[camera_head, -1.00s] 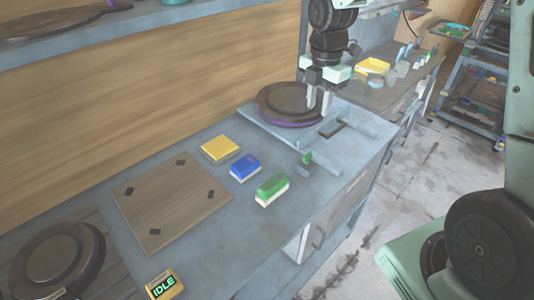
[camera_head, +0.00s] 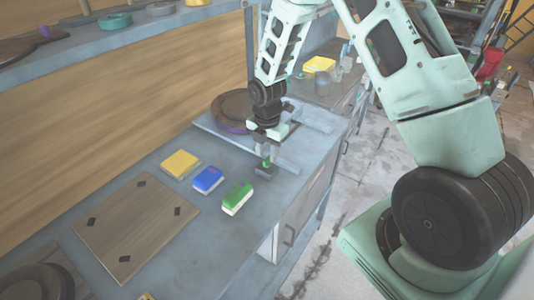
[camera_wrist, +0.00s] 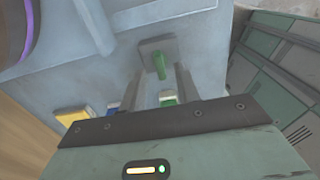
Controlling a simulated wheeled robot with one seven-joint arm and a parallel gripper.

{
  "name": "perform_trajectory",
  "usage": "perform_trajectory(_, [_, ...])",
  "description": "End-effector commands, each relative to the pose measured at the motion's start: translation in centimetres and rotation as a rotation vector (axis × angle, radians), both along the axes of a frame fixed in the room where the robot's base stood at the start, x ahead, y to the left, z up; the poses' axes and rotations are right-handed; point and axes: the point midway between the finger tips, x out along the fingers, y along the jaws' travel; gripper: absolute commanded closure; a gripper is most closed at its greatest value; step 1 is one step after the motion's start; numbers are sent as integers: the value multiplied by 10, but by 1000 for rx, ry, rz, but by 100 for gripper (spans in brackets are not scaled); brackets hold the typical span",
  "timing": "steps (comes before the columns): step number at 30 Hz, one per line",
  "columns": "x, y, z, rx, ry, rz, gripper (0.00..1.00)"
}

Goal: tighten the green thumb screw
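The green thumb screw (camera_head: 266,162) stands on a small grey block (camera_head: 264,172) at the front of the grey fixture on the bench. In the wrist view the screw (camera_wrist: 160,66) rises from the block (camera_wrist: 150,46), seen just past the fingertips. My gripper (camera_head: 267,150) is right above the screw, pointing down. In the wrist view my gripper (camera_wrist: 160,80) has its two fingers apart, one on each side of the screw, with a gap visible to each. I cannot tell how far down the fingers reach.
A dark round plate (camera_head: 230,106) with a purple rim lies on the fixture behind the gripper. Yellow (camera_head: 181,164), blue (camera_head: 208,179) and green (camera_head: 238,198) blocks stand to the left of the screw. A wooden board (camera_head: 135,226) lies further left. Bare bench surrounds the blocks.

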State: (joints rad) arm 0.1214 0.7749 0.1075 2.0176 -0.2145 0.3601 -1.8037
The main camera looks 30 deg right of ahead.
Motion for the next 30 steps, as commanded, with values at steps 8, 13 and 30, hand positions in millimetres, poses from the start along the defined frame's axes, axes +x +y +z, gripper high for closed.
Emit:
perform_trajectory(8, [0, 0, -21, 0, -1, -1, 68])
perform_trajectory(13, [0, 0, -22, 0, -1, -1, 68])
perform_trajectory(30, [0, 0, -22, 0, -1, -21, 100])
